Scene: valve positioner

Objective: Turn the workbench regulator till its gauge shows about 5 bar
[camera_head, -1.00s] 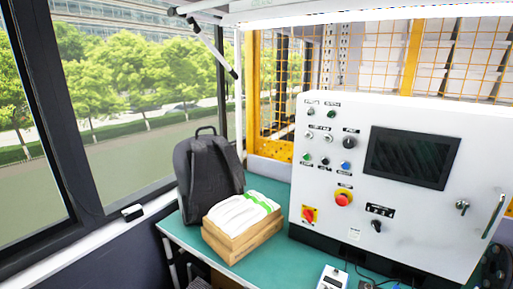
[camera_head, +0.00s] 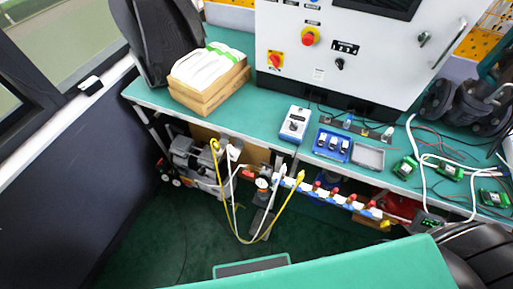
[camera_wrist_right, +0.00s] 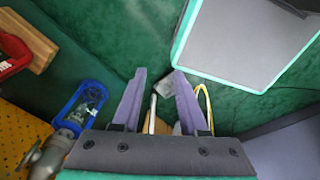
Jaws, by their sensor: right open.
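A small round gauge (camera_head: 262,183) with a white face hangs at the front edge of the workbench (camera_head: 245,120) in the head view, beside red and dark fittings that look like the regulator (camera_head: 248,173). The gauge is too small to read its needle. My right gripper (camera_wrist_right: 158,74) shows only in the right wrist view, its two purple fingers apart with nothing gripped. A pale strip and part of a yellow cable (camera_wrist_right: 206,105) show between and beside the fingers. The regulator cannot be made out in the wrist view. My left gripper is not in view.
A compressor-like machine (camera_head: 190,165) stands under the bench, with yellow and white hoses (camera_head: 285,208) looping down. A manifold with red valves (camera_head: 335,197) runs along the bench front.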

